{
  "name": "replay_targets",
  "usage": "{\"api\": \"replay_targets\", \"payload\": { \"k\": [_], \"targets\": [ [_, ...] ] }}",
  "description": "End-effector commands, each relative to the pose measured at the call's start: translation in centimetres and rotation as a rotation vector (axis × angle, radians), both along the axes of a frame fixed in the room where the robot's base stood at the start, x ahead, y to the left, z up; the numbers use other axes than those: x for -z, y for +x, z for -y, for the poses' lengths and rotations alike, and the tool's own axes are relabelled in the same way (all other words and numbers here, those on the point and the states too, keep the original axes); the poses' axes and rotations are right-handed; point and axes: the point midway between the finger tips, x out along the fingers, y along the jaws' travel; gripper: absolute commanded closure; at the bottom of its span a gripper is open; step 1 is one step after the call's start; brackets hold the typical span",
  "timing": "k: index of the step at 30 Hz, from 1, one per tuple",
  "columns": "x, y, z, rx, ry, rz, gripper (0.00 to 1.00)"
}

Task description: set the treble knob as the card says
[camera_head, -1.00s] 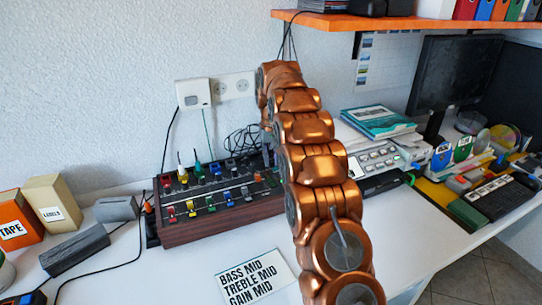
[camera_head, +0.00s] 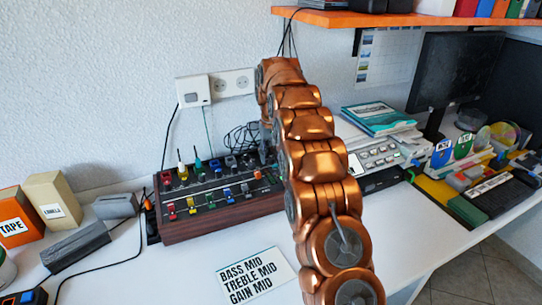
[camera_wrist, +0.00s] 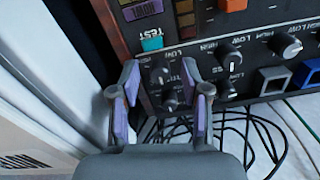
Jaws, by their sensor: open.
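The card (camera_head: 255,275) lies flat on the desk and reads "BASS MID, TREBLE MID, GAIN MID". The wood-sided control panel (camera_head: 222,213) stands against the wall with rows of coloured knobs and switches. My gripper (camera_wrist: 160,105) is open in the wrist view, its fingers apart over the panel's edge. Two dark knobs, an upper one (camera_wrist: 158,75) and a lower one (camera_wrist: 170,102), show between the fingers. LOW and HIGH markings are near the knobs, but I cannot read which is treble. In the head view my arm hides most of the gripper.
Black cables (camera_wrist: 255,140) lie loose beside the panel. A teal button (camera_wrist: 152,43) labelled TEST and another dark knob (camera_wrist: 230,60) are near the fingers. A grey device with knobs (camera_head: 380,160) stands right of my arm. The desk around the card is mostly clear.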

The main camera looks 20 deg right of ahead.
Motion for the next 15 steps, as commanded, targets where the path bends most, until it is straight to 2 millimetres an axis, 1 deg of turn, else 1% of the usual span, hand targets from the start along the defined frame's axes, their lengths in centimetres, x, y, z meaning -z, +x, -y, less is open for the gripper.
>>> {"api": "replay_targets", "payload": {
  "k": [5,11,12,15],
  "targets": [
    [0.2,0.1,0.0,-0.082,-0.001,0.002,0.54],
    [0.3,0.1,0.2,-0.255,-0.002,0.004,0.54],
    [0.1,0.1,0.1,-0.284,0.0,0.003,0.54],
    [-1.5,0.2,0.0,-0.285,-0.001,0.005,0.54]
  ]
}}
